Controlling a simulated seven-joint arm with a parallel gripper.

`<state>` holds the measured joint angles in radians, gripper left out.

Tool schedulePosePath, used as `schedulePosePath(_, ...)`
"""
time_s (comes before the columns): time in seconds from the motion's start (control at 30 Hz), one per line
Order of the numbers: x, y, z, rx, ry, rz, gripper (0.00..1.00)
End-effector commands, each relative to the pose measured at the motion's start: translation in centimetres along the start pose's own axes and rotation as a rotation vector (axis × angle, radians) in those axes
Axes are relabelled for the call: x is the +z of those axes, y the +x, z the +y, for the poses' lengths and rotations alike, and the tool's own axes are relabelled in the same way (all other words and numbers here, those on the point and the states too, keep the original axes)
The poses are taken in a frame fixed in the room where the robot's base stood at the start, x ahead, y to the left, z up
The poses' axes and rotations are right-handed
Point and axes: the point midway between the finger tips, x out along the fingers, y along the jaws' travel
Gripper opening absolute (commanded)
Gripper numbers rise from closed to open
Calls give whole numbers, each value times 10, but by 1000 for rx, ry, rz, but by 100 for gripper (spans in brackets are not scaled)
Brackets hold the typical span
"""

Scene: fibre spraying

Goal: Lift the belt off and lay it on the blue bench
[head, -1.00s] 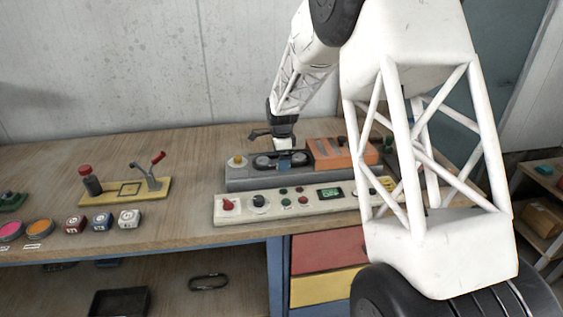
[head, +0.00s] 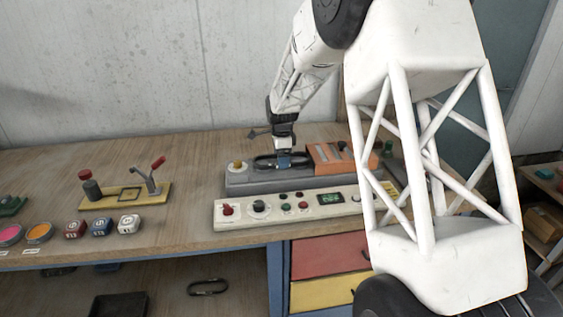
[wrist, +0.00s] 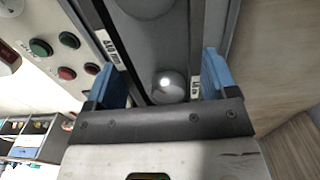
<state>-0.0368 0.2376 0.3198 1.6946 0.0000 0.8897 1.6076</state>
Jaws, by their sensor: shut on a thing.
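The belt (head: 263,163) is a dark oval loop at the grey machine base (head: 240,181) in the head view. My gripper (head: 284,161) points down at the loop's middle, its blue fingertips at the belt. In the wrist view, the blue fingers (wrist: 163,78) stand apart on either side of two dark runs, which look like the belt, with a round grey part between them. My gripper is shut on the belt. Whether the belt is clear of the pulleys is hard to tell. The bench has a wooden top (head: 180,222) and a blue frame (head: 275,275).
A control panel (head: 235,217) with knobs lies in front of the base. An orange block (head: 325,158) adjoins it on the right. A yellow lever plate (head: 125,202) and several small blocks stand left. Bare bench top lies between. Another dark loop (head: 207,287) lies below.

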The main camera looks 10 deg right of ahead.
Motion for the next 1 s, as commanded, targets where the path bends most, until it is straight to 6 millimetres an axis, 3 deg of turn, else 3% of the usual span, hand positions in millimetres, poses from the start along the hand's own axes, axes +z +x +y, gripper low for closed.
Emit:
schedulePosePath(0.3, 0, -48, 0, -2, 0, 0, 54)
schedulePosePath(0.5, 0, -69, 0, -1, 0, 0, 54)
schedulePosePath(1.0, 0, -76, 0, 0, 0, 0, 54)
